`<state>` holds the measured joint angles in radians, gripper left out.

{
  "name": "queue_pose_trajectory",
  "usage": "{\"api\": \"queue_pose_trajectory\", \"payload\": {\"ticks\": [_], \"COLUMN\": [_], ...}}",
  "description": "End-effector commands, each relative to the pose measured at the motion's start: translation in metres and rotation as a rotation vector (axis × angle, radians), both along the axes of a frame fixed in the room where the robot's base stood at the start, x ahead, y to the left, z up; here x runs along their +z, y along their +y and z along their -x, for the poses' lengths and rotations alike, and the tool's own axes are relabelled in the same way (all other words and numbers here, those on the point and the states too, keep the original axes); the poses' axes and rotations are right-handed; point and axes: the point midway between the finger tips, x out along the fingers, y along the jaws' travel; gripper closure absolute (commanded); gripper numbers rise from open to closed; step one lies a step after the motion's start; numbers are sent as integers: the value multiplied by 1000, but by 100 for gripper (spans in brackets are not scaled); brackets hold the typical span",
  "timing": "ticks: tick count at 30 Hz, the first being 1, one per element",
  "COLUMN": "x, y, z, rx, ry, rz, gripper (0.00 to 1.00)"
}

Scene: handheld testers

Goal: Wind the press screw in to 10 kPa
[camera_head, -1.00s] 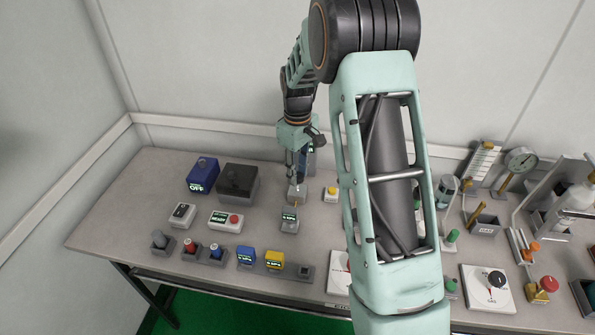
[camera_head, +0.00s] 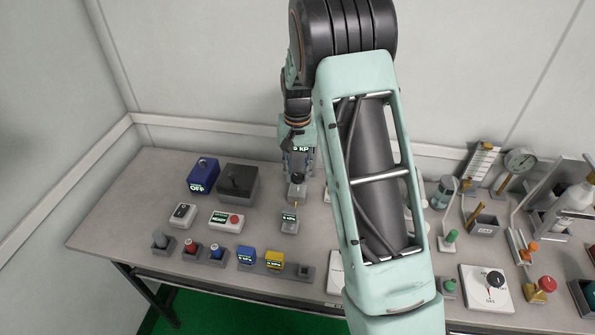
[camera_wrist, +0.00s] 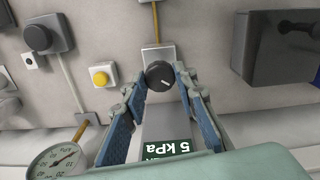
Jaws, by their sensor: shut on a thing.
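The press screw's dark round knob (camera_wrist: 160,75), with a white mark on it, sits at the end of a grey press body (camera_wrist: 165,122) in the wrist view. My gripper (camera_wrist: 161,76) is shut on the knob, one fingertip at each side. The press display (camera_wrist: 168,148) reads 5 kPa. In the head view my gripper (camera_head: 297,150) is at the press, near the back of the table, and part of the display (camera_head: 300,149) shows.
A dark box (camera_head: 237,183) and a blue OFF box (camera_head: 202,174) stand left of the press. A yellow button (camera_wrist: 102,75) and a round dial gauge (camera_wrist: 58,160) show in the wrist view. Several small testers line the front, including a blue one (camera_head: 246,256).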

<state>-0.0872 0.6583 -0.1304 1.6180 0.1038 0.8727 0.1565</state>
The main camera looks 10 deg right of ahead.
Motion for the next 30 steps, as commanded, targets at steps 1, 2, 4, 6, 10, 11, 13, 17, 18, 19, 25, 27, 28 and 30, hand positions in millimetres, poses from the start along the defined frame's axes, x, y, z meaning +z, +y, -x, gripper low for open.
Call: {"api": "queue_pose_trajectory", "payload": {"ticks": [1,2,4,6,10,11,13,17,18,19,25,27,28,30], "x": [2,2,2,2,3,3,3,3,3,3,3,3,3,3], "y": [0,0,0,0,0,0,0,0,0,0,0,0,0,0], "z": [-1,-1,-1,-1,-1,-1,-1,-1,-1,-1,-1,-2,-2,-2], "rx": [-43,-71,-137,-204,-327,-355,-422,-542,-577,-603,-754,-798,-814,-847], "ry": [-3,-3,-3,-3,-3,-3,-3,-3,-3,-3,-4,-5,-5,-6], "rz": [0,1,1,1,0,0,0,0,0,1,0,-1,-1,-1], "gripper": [98,98,98,98,98,98,98,98,98,98,98,98,98,98]}}
